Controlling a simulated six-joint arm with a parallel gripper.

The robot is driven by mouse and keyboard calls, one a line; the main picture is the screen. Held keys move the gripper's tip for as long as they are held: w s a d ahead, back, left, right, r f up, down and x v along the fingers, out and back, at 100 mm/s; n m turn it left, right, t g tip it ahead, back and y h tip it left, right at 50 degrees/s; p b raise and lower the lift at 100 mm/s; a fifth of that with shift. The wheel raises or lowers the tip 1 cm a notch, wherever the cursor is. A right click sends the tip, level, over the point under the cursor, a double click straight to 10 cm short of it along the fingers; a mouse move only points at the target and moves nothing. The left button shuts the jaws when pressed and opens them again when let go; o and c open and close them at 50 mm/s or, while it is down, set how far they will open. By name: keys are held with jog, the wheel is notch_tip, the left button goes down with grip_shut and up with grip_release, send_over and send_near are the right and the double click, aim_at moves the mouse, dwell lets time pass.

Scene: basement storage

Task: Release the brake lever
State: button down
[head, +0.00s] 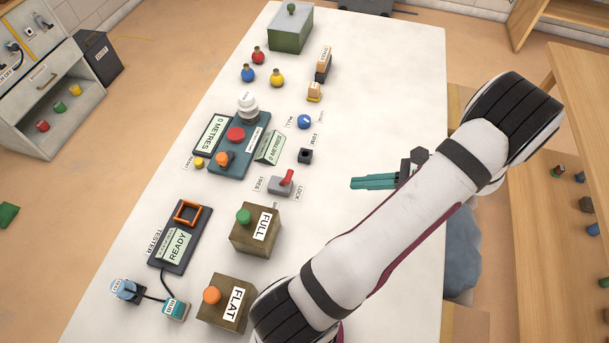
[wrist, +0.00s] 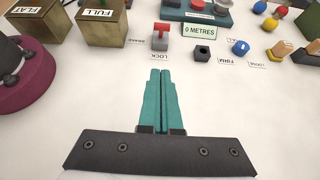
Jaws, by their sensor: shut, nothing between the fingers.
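The brake lever is a red handle (head: 288,176) on a grey base, between a FREE label on its left and a LOCK label on its right in the head view. The handle leans towards the LOCK side. In the wrist view the red handle (wrist: 161,28) stands ahead of my fingertips, with LOCK and BRAKE labels beside its base. My gripper (head: 353,182) has teal fingers, shut and empty, above the white table to the right of the lever. The closed fingers (wrist: 160,71) point towards the lever, with a gap between.
Near the lever are a black square socket (head: 305,156), a blue knob (head: 304,121), a 0 METRES display (head: 270,147) and a teal console (head: 230,160) with a red button. The FULL box (head: 252,229) and FLAT box (head: 222,309) stand nearer. The tabletop right of the lever is clear.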

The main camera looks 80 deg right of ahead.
jog(key=shift+w, duration=0.1)
send_near(283, 181)
jog(key=f, duration=0.1)
jog(key=s+f, duration=0.1)
jog(key=f, duration=0.1)
jog(key=shift+d, duration=0.1)
jog(key=w, duration=0.2)
jog(key=shift+w+r, duration=0.25)
jog(key=shift+w, duration=0.15)
jog(key=shift+w+r, duration=0.2)
jog(key=shift+w, duration=0.45)
jog(key=shift+w+r+g, duration=0.2)
jog(key=shift+g, duration=0.2)
